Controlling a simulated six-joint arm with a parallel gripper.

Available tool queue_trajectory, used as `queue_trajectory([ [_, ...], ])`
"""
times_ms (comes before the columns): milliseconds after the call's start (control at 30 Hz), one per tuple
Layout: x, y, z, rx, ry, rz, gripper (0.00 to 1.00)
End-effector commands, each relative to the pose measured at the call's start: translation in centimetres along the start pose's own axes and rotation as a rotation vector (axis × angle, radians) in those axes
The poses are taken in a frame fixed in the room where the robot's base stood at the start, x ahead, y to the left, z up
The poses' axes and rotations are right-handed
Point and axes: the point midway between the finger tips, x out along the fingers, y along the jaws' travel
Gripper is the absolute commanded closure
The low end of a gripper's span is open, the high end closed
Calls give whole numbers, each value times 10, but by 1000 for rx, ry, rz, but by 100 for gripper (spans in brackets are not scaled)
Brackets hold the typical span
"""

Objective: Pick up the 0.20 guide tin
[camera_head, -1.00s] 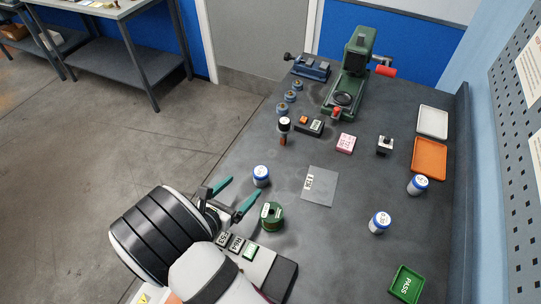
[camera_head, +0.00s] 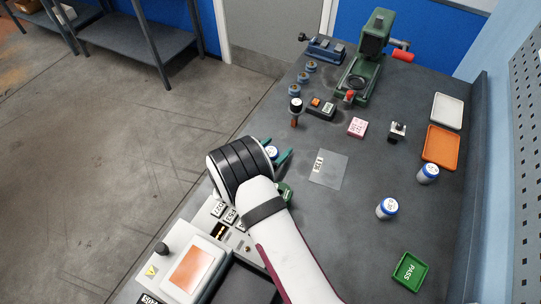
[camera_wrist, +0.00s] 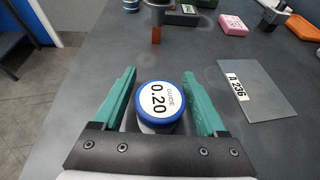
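The 0.20 guide tin (camera_wrist: 160,103) has a blue rim and a white lid reading "0.20 GUIDE". In the wrist view it stands upright between the two teal fingers of my gripper (camera_wrist: 160,90). The fingers are open, with a narrow gap showing on each side of the lid. In the head view the tin (camera_head: 272,152) shows only in part beside my gripper (camera_head: 278,152); my wrist hides the rest. Two similar blue-lidded tins (camera_head: 387,208) and (camera_head: 428,174) stand on the right of the bench.
A grey plate (camera_head: 328,168) labelled A 236 lies right of my gripper. A wooden-handled stamp (camera_head: 295,112), a pink block (camera_head: 357,127) and a green press (camera_head: 365,62) stand farther back.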

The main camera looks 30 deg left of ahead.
Motion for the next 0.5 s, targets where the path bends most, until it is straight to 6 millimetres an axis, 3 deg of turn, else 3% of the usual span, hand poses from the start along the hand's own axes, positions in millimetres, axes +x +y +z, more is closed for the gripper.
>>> queue_trajectory([
  [33,0,0,0,0,0,0,36],
  [400,0,0,0,0,0,0,100],
  [500,0,0,0,1,0,0,100],
])
